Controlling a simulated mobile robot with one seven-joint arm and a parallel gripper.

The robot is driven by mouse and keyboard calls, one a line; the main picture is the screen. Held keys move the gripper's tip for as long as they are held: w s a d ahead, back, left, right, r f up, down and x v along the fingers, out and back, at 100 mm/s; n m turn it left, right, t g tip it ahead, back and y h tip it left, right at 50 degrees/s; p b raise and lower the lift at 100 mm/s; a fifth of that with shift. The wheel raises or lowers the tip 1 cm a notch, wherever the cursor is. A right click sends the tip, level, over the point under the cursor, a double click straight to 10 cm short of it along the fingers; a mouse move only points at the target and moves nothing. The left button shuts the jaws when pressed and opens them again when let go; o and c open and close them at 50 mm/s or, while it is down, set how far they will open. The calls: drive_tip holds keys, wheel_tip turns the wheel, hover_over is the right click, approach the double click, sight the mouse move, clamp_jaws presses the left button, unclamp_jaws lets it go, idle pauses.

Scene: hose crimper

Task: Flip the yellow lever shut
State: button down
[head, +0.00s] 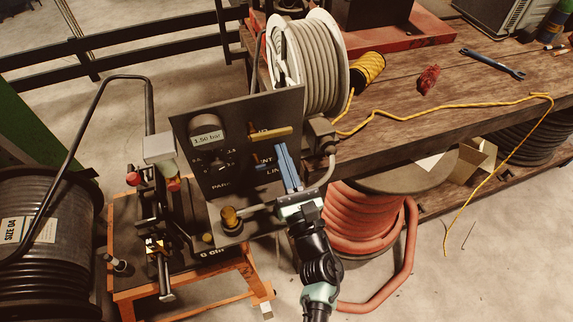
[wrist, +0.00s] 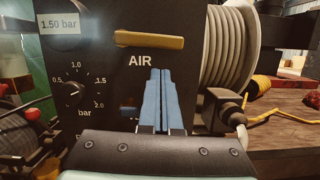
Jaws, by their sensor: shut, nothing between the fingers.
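The yellow lever (head: 272,133) lies roughly level across the upper part of a dark upright panel (head: 240,112). In the wrist view the yellow lever (wrist: 149,40) sits above the printed word AIR, its pivot end hard to make out. My gripper (head: 281,149) is shut and empty, its blue fingers pointing up at the panel. In the wrist view the fingertips (wrist: 161,71) show just below and slightly right of the yellow lever, with a visible gap in the picture. The fingers hide part of the lower panel.
A small blue handle (wrist: 129,111) shows below, partly behind my fingers. A pressure dial (wrist: 78,90) and a 1.50 bar display (wrist: 58,24) are on the left. A grey hose reel (head: 312,65) stands behind the panel, and a junction box (head: 321,132) sits at its right edge.

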sight(281, 136)
drive_tip(key=shift+d+r+p, duration=0.1)
drive_tip(key=shift+r+p, duration=0.35)
drive_tip(key=shift+r, duration=0.45)
drive_tip(key=shift+d+r+n+b, duration=0.1)
drive_tip(key=shift+r+n+b, duration=0.25)
drive_tip(key=shift+r+n, duration=0.3)
drive_tip(key=shift+r, duration=0.1)
